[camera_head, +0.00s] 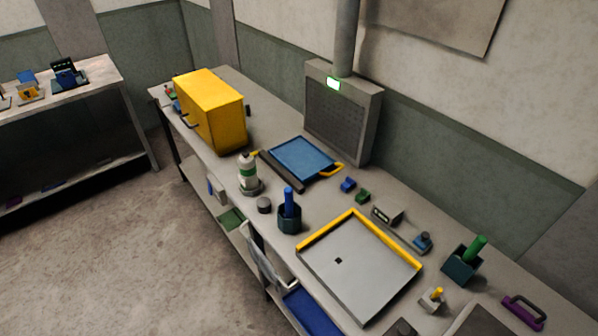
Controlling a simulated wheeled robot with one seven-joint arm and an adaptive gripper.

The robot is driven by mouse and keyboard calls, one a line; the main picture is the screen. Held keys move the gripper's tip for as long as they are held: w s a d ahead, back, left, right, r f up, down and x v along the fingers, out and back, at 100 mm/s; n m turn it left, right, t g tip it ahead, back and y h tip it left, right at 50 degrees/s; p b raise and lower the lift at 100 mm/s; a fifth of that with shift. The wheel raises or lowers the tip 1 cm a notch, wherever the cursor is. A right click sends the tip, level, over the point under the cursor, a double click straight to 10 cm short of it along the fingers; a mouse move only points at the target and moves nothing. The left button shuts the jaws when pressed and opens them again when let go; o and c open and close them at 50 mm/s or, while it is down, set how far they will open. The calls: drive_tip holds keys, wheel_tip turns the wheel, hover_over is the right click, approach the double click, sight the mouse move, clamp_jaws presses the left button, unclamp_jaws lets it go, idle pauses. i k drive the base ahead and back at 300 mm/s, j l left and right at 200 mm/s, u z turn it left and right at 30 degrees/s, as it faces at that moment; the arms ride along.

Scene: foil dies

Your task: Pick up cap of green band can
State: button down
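A pale can with a green band (247,174) stands upright near the front edge of the bench, left of the middle of the picture. Its top looks narrower and pale, with a small yellow part beside it; I cannot tell clearly which part is the cap. My gripper is not in view.
A yellow cabinet (217,120) stands behind the can to the left. A blue-topped board (305,158) lies to its right. A dark holder with a blue handle (289,215) and a yellow-edged tray (345,268) are further right. A grey vent box (341,122) stands against the wall.

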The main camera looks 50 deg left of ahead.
sight(263, 204)
drive_tip(key=u, duration=2.3)
